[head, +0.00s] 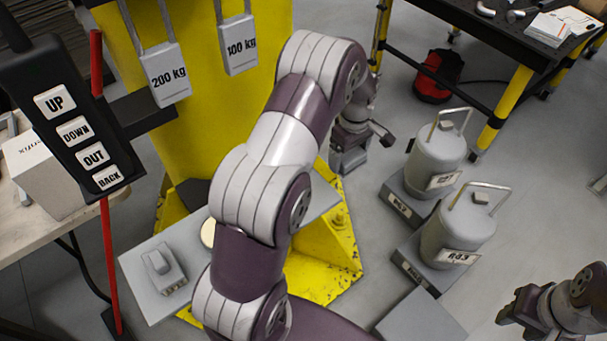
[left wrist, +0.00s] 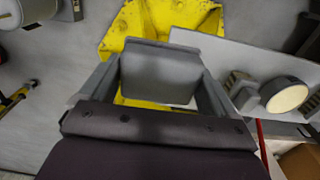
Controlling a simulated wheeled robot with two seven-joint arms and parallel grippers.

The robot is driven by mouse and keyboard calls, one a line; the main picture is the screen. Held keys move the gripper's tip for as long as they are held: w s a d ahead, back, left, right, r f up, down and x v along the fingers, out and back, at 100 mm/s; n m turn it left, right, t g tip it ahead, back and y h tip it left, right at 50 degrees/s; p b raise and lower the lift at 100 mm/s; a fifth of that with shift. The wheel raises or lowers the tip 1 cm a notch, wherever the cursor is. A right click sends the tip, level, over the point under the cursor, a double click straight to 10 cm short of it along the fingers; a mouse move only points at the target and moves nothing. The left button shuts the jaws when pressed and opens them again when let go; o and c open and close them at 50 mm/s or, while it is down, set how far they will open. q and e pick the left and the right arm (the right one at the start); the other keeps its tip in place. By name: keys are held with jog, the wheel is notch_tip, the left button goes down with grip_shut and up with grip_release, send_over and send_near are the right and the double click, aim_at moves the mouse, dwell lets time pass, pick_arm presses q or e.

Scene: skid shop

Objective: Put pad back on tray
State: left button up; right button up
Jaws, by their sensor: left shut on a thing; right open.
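The grey pad (left wrist: 160,76) is between the fingers of my left gripper (left wrist: 155,88) in the left wrist view. My left gripper (head: 352,142) is shut on it, above the floor beyond the tray's right end in the head view. My right gripper (head: 522,306) is open and empty at the lower right.
A grey block (head: 163,268) and a cream-topped round thing (head: 208,233) are on the tray. Two grey handled weights (head: 437,152) (head: 458,232) stand on dark bases to the right. The yellow column (head: 210,90) and button pendant (head: 75,120) stand at left. A dark table (head: 500,28) is at back right.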

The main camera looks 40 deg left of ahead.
pick_arm(q)
jog(key=s+a+f+p, duration=0.1)
jog(key=a, duration=0.1)
jog(key=s+a+f+p, duration=0.1)
jog(key=s+a+f, duration=0.1)
jog(key=shift+s+a, duration=0.1)
jog(key=shift+s, duration=0.1)
jog(key=s+a+f, duration=0.1)
jog(key=a+f+p, duration=0.1)
jog(key=a, duration=0.1)
jog(key=s+a+f+p, duration=0.1)
jog(key=a, duration=0.1)
jog(key=shift+s+f, duration=0.3)
jog(key=shift+f, duration=0.1)
notch_tip(320, 180, down, 4)
jog(key=shift+s+a+f+p, duration=0.1)
jog(key=shift+p, duration=0.6)
jog(key=shift+a+f, duration=0.1)
jog(key=shift+f, duration=0.1)
jog(key=o, duration=0.7)
jog(key=shift+c, duration=0.2)
